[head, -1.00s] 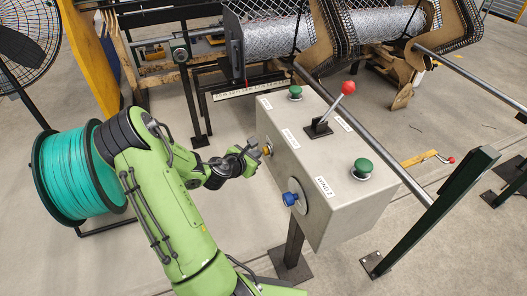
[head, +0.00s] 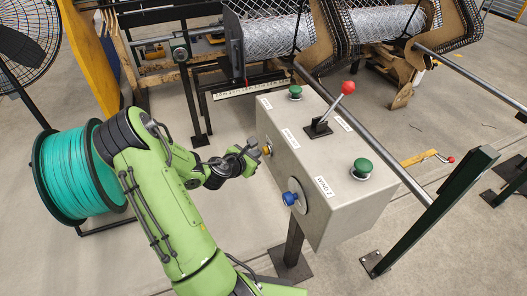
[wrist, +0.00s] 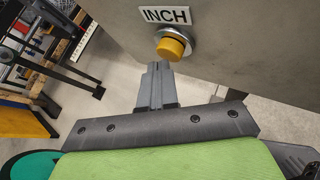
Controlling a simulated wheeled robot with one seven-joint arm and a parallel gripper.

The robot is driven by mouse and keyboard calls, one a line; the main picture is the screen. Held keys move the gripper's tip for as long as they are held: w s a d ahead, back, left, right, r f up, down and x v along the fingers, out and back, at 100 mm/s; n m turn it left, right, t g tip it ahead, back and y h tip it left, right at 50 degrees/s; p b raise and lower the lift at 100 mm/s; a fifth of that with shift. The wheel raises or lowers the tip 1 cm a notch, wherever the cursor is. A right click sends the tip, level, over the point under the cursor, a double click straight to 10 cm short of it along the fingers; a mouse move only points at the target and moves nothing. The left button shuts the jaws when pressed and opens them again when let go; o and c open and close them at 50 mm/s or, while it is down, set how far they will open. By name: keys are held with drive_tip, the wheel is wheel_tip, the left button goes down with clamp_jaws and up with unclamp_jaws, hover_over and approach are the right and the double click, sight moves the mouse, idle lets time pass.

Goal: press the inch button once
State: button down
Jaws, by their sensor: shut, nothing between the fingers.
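The inch button is a yellow round button with a metal collar, on the side face of the grey control box (head: 330,205). In the wrist view the yellow inch button (wrist: 171,48) sits just below the INCH label (wrist: 165,15). My gripper (wrist: 158,68) is shut and empty, its tips just below the button in that view. I cannot tell whether they touch it. In the head view my gripper (head: 254,150) is at the box's left face, beside the yellow inch button (head: 266,150).
A blue knob (head: 290,198) is lower on the same face. Green buttons (head: 295,92) (head: 362,168) and a red-knobbed lever (head: 348,88) are on top. A green wire spool (head: 70,175) stands left, and a green post (head: 430,215) right of the box.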

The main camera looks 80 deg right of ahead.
drive_tip(key=shift+w+a, duration=0.3)
drive_tip(key=shift+w, duration=0.1)
drive_tip(key=w, duration=0.1)
drive_tip(key=w+a, duration=0.1)
drive_tip(key=w, duration=0.1)
drive_tip(key=w+a, duration=0.1)
drive_tip(key=shift+w+a, duration=0.2)
drive_tip(key=shift+a, duration=0.05)
idle(0.9)
